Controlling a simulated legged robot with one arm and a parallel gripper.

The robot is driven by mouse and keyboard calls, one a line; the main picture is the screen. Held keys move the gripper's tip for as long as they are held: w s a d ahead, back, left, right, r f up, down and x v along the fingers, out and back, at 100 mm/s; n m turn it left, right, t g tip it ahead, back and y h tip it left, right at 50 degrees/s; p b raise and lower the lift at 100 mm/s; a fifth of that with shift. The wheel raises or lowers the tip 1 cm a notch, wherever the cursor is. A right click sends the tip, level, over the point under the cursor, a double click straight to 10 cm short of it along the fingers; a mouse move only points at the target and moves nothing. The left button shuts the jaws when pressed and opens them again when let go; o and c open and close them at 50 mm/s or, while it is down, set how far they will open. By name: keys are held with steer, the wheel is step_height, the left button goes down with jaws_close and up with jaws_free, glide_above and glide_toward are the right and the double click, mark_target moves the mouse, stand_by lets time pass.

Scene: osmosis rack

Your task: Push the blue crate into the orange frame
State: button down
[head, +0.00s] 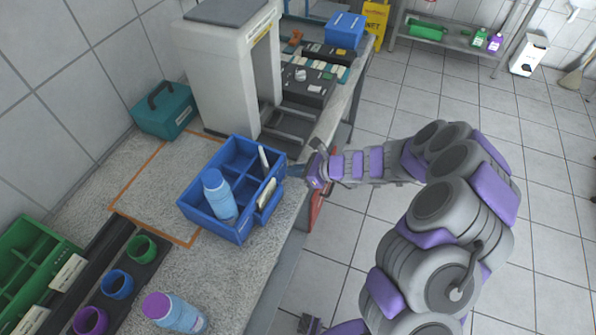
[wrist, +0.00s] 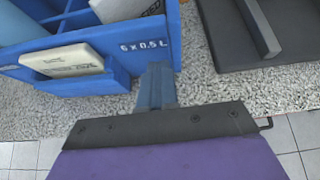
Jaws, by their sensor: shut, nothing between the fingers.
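The blue crate (head: 208,225) stands on the speckled counter, holding a blue-white bottle (head: 219,195) and pale flat items. It overlaps the right side of the orange frame (head: 136,178), a taped outline on the counter; the outline's left part is bare and its right part is hidden by the crate. My gripper (head: 313,174) is shut and empty at the counter's right edge, right of the crate. In the wrist view its fingers (wrist: 155,87) point at the crate's corner beside the "6 x 0.5 L" label; the crate (wrist: 118,72) is very close, and I cannot tell if they touch.
A teal toolbox (head: 165,110) and a white machine (head: 228,75) stand behind the frame. A black rack with coloured cups (head: 116,284), a green crate (head: 30,262) and a lying bottle (head: 175,312) are in front. The tiled floor at right is mostly clear.

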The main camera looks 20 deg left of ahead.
steer(key=shift+a, duration=0.3)
steer(key=shift+a, duration=0.45)
steer(key=shift+w+a, duration=0.1)
steer(key=shift+a, duration=0.25)
steer(key=p+v, duration=0.5)
steer(key=v, duration=0.3)
steer(key=shift+d, duration=0.15)
steer(key=c, duration=1.6)
jaws_free()
steer(key=o, duration=1)
